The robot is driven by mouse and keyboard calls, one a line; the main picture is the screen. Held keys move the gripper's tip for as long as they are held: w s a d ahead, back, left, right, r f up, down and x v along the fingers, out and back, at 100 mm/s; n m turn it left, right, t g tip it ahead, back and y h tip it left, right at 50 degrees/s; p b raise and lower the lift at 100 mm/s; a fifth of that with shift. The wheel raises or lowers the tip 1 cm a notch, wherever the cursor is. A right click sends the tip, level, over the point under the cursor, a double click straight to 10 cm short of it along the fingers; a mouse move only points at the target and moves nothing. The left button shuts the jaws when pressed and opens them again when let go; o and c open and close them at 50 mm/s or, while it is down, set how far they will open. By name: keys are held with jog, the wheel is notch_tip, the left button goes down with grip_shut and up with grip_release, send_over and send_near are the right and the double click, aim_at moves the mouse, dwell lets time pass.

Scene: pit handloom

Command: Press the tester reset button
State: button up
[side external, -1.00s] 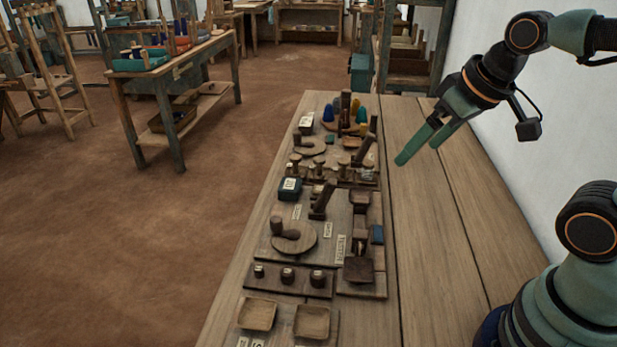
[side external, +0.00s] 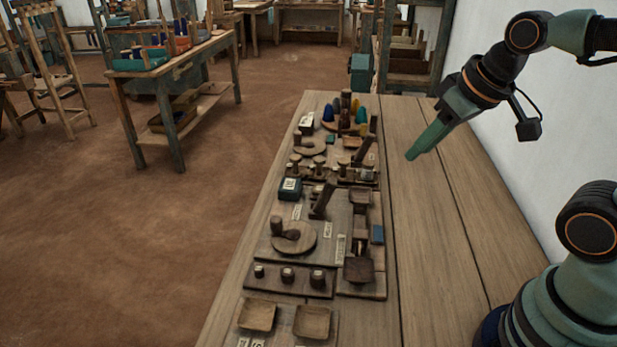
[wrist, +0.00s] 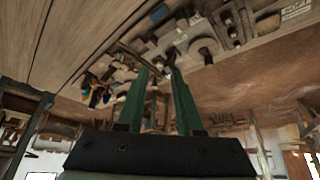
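My gripper (side external: 411,156) hangs over the bare right part of the bench, to the right of the boards and apart from them. It holds nothing that I can see. In the side view its fingers overlap as one green bar; the wrist view shows a gap between its two tips (wrist: 159,69). A teal-black box (side external: 290,188) with a white label stands at the left board edge. A dark strip (side external: 302,287) bears three small round knobs, one of them in the middle (side external: 287,275). The labels are too small to read, so I cannot tell which part is the tester reset button.
Two shallow trays (side external: 257,316) (side external: 312,322) sit at the near end. The bench's right side (side external: 435,230) is clear, with a white wall beyond.

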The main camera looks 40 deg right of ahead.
grip_shut()
dwell(1.4)
